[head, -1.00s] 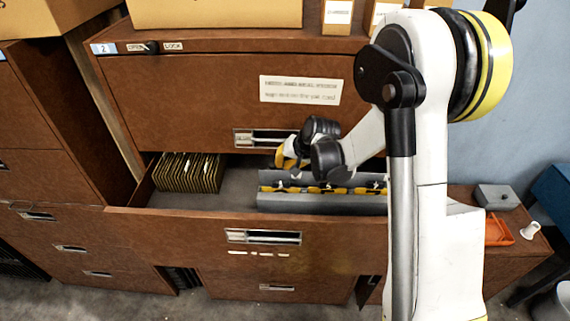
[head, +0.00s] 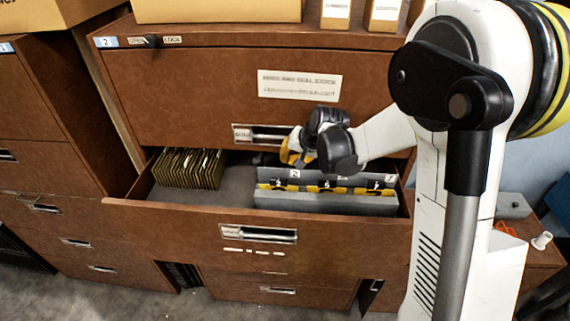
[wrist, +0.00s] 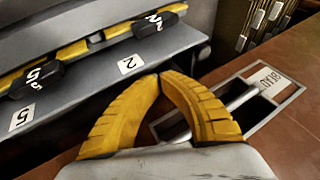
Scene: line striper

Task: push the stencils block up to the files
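The stencils block (head: 325,200) is a long grey block with a yellow-and-black strip and number tags, lying in the right part of the open drawer (head: 150,212). The files (head: 188,168) are a row of upright tan folders at the drawer's left end. Bare drawer floor shows between block and files. My gripper (head: 290,155) is behind the block's left part, by the cabinet face. In the wrist view its yellow fingertips (wrist: 161,76) meet with nothing between them, beside the block (wrist: 110,65). Contact with the block cannot be told. The files (wrist: 265,22) show at top right.
The closed upper drawer (head: 200,95) with its handle (head: 265,134) rises right behind my gripper. The open drawer's front wall (head: 170,228) bounds the near side. Cardboard boxes (head: 215,10) stand on the cabinet top. A grey box (head: 512,206) sits far right.

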